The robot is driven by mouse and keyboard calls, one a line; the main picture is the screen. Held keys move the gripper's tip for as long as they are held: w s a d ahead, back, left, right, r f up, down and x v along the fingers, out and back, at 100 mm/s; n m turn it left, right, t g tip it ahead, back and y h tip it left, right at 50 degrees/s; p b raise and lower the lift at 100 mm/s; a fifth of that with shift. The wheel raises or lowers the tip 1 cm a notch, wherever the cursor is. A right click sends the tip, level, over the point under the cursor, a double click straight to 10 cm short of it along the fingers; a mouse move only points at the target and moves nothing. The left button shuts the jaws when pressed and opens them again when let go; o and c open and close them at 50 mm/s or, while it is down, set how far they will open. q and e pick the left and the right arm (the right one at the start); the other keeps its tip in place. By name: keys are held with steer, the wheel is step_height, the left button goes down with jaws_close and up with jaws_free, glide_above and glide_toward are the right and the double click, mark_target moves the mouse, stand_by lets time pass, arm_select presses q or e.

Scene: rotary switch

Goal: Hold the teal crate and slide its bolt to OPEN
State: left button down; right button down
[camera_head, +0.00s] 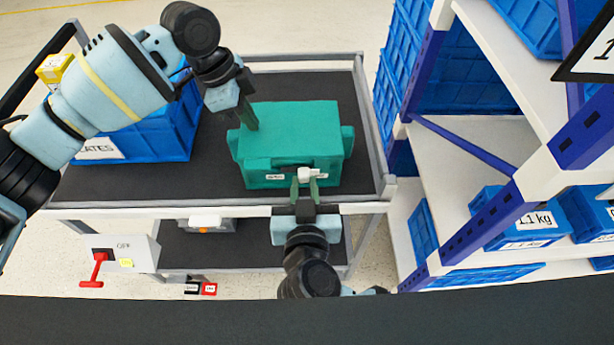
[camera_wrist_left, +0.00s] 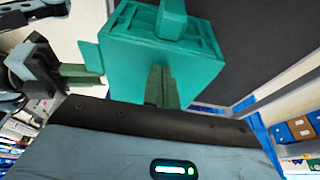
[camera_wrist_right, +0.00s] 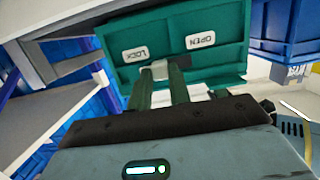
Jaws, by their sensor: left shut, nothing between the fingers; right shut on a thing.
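The teal crate (camera_head: 300,120) stands on the cart's dark top; it also shows in the left wrist view (camera_wrist_left: 185,60). My left gripper (camera_head: 250,124) is shut and empty, its fingertips at the crate's upper left edge; I cannot tell whether they press on it. The pale bolt knob (camera_head: 306,174) is on the crate's near face. My right gripper (camera_head: 305,186) is shut on this knob. In the right wrist view, the knob (camera_wrist_right: 158,70) sits below the labels, nearer the LOCK label (camera_wrist_right: 135,54) than the OPEN label (camera_wrist_right: 201,40). The fingers partly hide the bolt.
A blue crate (camera_head: 165,135) stands left on the cart (camera_head: 220,75), behind my left arm. A shelf rack (camera_head: 455,170) with blue bins rises close on the right. A box with a red lever (camera_head: 97,268) is at lower left. The cart top behind the teal crate is clear.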

arm_select(q)
steer(key=shift+s+f, duration=0.15)
steer(key=shift+f, duration=0.3)
arm_select(e)
steer(key=shift+a+f, duration=0.1)
steer(key=shift+a, duration=1.2)
steer(key=c, duration=1.3)
jaws_free()
steer(key=shift+s, duration=0.15)
steer(key=shift+s+r, duration=0.2)
steer(key=shift+s, duration=0.6)
steer(key=shift+s+r, duration=0.15)
steer(key=shift+s, duration=0.6)
steer(key=shift+s+r, duration=0.2)
steer(key=shift+s, duration=0.6)
arm_select(q)
steer(key=shift+r+p, duration=0.6)
steer(key=shift+r, duration=0.35)
steer(key=shift+w+r+p, duration=0.2)
steer(key=shift+r+p, duration=1.1)
steer(key=shift+r, duration=1.15)
arm_select(e)
steer(key=shift+t, duration=0.5)
steer(key=r, duration=0.5)
steer(key=w+r, duration=0.1)
steer(key=r, duration=0.1)
steer(key=shift+r, duration=0.4)
